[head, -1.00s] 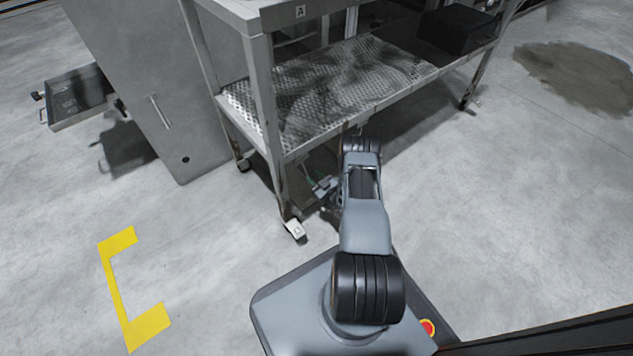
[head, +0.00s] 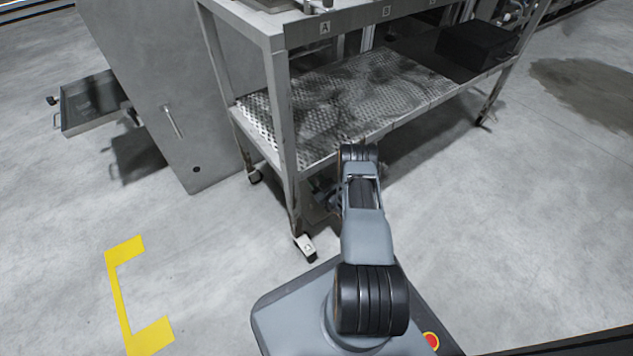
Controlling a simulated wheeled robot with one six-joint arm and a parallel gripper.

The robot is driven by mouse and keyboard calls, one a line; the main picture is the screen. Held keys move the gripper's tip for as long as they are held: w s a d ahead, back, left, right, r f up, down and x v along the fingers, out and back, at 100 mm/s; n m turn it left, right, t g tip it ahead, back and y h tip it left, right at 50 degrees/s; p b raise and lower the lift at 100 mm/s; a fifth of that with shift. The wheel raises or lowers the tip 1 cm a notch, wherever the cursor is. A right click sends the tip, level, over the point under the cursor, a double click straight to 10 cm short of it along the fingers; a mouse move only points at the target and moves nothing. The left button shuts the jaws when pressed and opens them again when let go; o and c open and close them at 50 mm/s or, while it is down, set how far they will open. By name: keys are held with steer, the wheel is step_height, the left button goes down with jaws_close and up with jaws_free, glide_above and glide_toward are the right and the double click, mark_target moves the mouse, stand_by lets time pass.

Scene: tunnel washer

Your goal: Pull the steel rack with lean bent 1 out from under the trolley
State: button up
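The trolley (head: 285,110) is a grey steel frame on castors with a perforated lower shelf (head: 350,103). It fills the upper middle of the head view. My arm reaches forward to the shelf's front edge, and its far end goes down below the shelf beside the near front leg. Dark parts show in the shadow there, left of my arm; I cannot tell gripper from rack among them. The steel rack cannot be made out, hidden by the shelf, the shadow and my arm. My gripper's fingers cannot be made out either.
A castor (head: 306,246) of the near leg stands close to my base. A grey cabinet (head: 150,95) stands left of the trolley, with an open drawer or tray (head: 92,100) beyond it. A black box (head: 475,45) sits on the shelf's right end. Floor left and right is clear, with a yellow marking (head: 125,300).

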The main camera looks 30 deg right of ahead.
steer(key=shift+c, duration=0.5)
jaws_close()
stand_by(0.8)
